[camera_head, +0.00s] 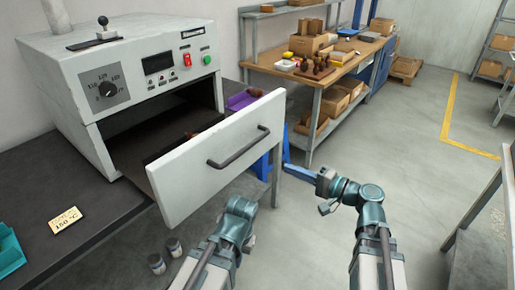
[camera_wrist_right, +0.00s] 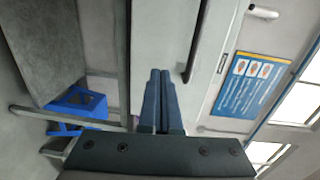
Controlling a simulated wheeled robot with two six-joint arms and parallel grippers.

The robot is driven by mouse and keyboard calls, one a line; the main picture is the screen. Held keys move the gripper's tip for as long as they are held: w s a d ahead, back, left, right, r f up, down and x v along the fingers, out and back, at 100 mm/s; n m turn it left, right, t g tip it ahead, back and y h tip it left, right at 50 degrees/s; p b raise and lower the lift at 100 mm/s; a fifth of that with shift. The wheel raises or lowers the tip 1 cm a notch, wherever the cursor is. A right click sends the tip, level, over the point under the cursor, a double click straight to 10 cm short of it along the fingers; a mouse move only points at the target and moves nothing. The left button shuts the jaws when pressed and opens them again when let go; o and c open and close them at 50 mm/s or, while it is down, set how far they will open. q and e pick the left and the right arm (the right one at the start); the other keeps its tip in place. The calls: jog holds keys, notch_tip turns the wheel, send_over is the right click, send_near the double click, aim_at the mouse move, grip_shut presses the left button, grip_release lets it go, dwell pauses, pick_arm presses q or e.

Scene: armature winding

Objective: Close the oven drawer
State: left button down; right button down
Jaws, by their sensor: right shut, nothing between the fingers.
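The white oven (camera_head: 130,75) stands on a dark bench at the left in the head view. Its drawer (camera_head: 215,160) is pulled out, with a white front and a dark bar handle (camera_head: 238,148). The drawer front (camera_wrist_right: 160,35) and the handle (camera_wrist_right: 197,40) also show in the right wrist view. My right gripper (camera_head: 292,165) is to the right of the drawer front, apart from it, pointing toward it. In the right wrist view its blue fingers (camera_wrist_right: 160,73) are together and empty. My left arm is below the drawer front; its gripper fingers do not show.
A yellow temperature card (camera_head: 65,220) and a teal tray (camera_head: 9,250) lie on the bench. A wooden workbench (camera_head: 315,75) with boxes stands behind. The floor at the right is mostly clear.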

aim_at(255, 147)
jog(key=shift+m+t, duration=0.3)
jog(key=x, duration=0.4)
jog(key=r+x, duration=0.1)
jog(key=x, duration=0.4)
jog(key=r+x, duration=0.1)
jog(key=x, duration=0.3)
jog(key=shift+w, duration=0.45)
